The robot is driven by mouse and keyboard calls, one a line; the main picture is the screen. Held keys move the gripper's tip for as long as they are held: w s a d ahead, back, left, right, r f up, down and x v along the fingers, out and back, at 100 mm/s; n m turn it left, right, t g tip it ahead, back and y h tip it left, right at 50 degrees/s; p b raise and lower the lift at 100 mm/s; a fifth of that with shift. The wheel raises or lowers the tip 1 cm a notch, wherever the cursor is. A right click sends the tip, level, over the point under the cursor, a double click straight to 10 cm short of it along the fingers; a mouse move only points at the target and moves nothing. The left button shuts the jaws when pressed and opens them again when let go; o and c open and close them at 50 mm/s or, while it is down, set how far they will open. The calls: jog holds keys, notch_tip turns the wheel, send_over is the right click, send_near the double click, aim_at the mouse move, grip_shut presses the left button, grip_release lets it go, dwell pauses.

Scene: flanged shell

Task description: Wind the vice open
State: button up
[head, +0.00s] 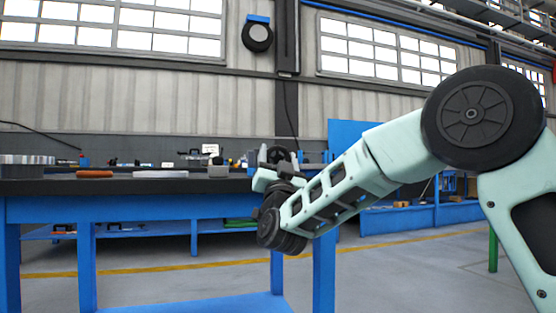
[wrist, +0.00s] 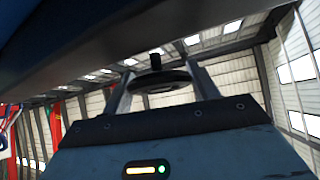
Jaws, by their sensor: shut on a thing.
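The vice's dark handwheel (wrist: 160,82) shows in the wrist view as a flat disc with a short upright knob on it. My gripper (wrist: 161,70) has one finger on each side of the wheel and is shut on it. In the head view my gripper (head: 270,178) is at the right end of the dark bench top, and the dark wheel (head: 277,154) shows just above it. The vice's body and jaws cannot be made out, so I cannot tell how wide they stand.
The workbench (head: 150,185) has a dark top and blue legs. A grey ribbed part (head: 27,168), an orange-red oval piece (head: 95,174), a pale flat plate (head: 160,174) and a grey block (head: 217,171) lie on it. Open floor (head: 400,270) lies to the right.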

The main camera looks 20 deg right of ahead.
jog(key=shift+w+a+f, duration=0.1)
jog(key=shift+f, duration=0.1)
jog(key=o, duration=0.8)
jog(key=shift+o, duration=0.8)
jog(key=shift+r, duration=0.1)
jog(key=p+v, duration=0.1)
jog(key=v, duration=1.6)
jog(key=shift+s+f, duration=0.2)
jog(key=shift+r, duration=0.1)
